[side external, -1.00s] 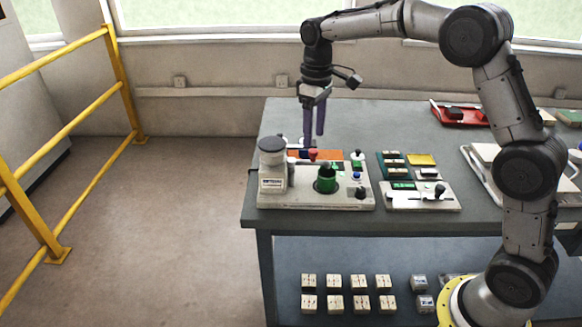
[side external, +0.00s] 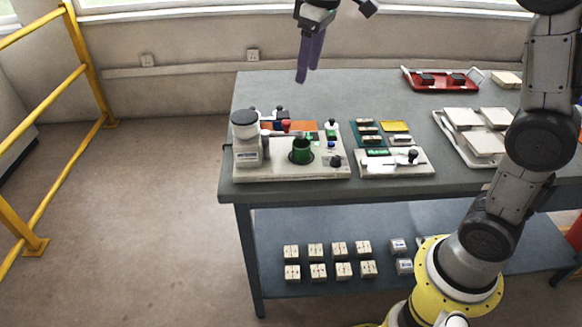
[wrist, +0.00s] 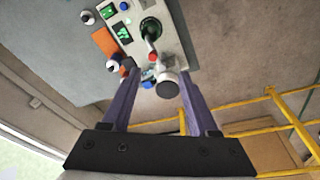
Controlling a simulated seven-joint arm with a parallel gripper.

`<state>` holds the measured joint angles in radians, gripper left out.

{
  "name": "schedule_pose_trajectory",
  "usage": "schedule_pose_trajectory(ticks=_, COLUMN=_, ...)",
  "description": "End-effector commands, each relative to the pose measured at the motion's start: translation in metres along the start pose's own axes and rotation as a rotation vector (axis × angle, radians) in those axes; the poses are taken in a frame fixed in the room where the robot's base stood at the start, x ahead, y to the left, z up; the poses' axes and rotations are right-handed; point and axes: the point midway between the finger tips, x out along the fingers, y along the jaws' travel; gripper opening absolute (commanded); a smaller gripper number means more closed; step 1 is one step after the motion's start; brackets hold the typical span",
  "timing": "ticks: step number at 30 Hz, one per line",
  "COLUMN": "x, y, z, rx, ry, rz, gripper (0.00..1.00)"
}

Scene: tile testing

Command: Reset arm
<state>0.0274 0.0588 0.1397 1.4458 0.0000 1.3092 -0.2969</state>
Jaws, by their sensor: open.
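My gripper (side external: 308,74) is open, with two purple fingers pointing down and nothing between them. It hangs high above the left back part of the grey table (side external: 300,95) in the side external view.
A small panel (side external: 395,163) with a black knob stands right of the station. A red tray (side external: 440,80) and a tray of pale tiles (side external: 470,155) are further right. Several small blocks (side external: 338,250) lie on the lower shelf. A yellow railing (side external: 90,60) stands left.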

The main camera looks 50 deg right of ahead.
Motion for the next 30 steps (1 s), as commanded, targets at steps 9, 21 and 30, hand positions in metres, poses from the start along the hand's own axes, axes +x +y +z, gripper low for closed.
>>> schedule_pose_trajectory(ticks=9, x=-0.048, y=-0.04, z=0.114, rx=0.059, ry=0.17, rz=0.041, gripper=0.6)
schedule_pose_trajectory(ticks=21, x=0.01, y=-0.077, z=0.236, rx=0.197, ry=0.299, rz=0.046, gripper=0.6)
schedule_pose_trajectory(ticks=30, x=0.032, y=-0.079, z=0.242, rx=0.271, ry=0.304, rz=0.036, gripper=0.6)
